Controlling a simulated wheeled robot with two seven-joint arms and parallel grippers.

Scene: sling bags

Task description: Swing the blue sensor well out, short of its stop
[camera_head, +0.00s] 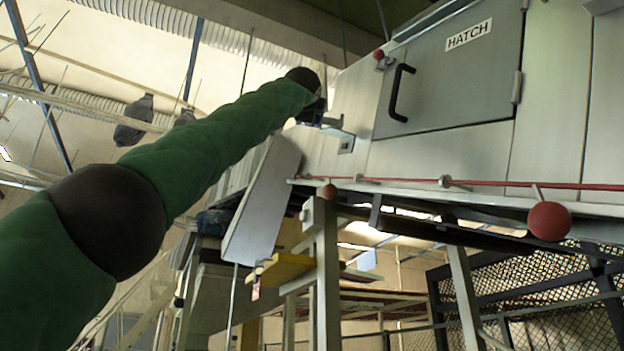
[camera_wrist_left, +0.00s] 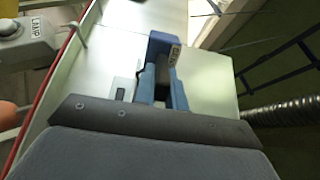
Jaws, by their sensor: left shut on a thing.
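My left arm comes in from the left, and its gripper (camera_head: 314,112) is up against the pale machine wall, left of the hatch. In the left wrist view the blue sensor (camera_wrist_left: 177,92) stands out from the wall, with a small label near its far end. My left gripper is shut on it; the dark grey gripper body fills the bottom of that view and hides the near part. My right gripper is in neither view.
A grey hatch (camera_head: 446,75) with a black handle (camera_head: 400,92) is to the right. A red cord (camera_head: 480,183) runs along the machine's lower edge, with a red ball (camera_head: 549,221). A box labelled LAMP (camera_wrist_left: 28,40) is at the wrist view's left. A ribbed hose (camera_wrist_left: 285,111) is at right.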

